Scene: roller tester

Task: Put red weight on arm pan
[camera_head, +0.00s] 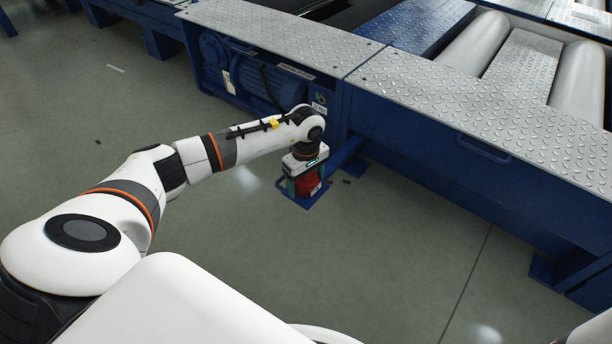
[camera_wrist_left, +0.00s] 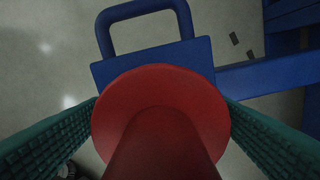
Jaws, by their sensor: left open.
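The red weight (camera_head: 309,184) is under my left wrist, near the blue machine. In the left wrist view its round red body (camera_wrist_left: 160,110) fills the lower middle, with a narrower part toward the camera. A flat blue plate, seemingly the arm pan (camera_wrist_left: 203,58), lies beneath it; the weight appears to stand on it. The plate also shows low over the floor in the head view (camera_head: 303,204). My left gripper (camera_head: 306,180) is open, with its green ribbed fingers on either side of the weight. Whether they touch it is hard to tell. My right gripper is out of view.
A blue loop handle (camera_wrist_left: 146,22) sticks out from the plate. A blue bar (camera_head: 347,152) links the plate to the machine. The roller tester's blue frame (camera_head: 440,160) with checkered metal deck (camera_head: 480,100) runs behind. Grey floor (camera_head: 400,270) is clear in front.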

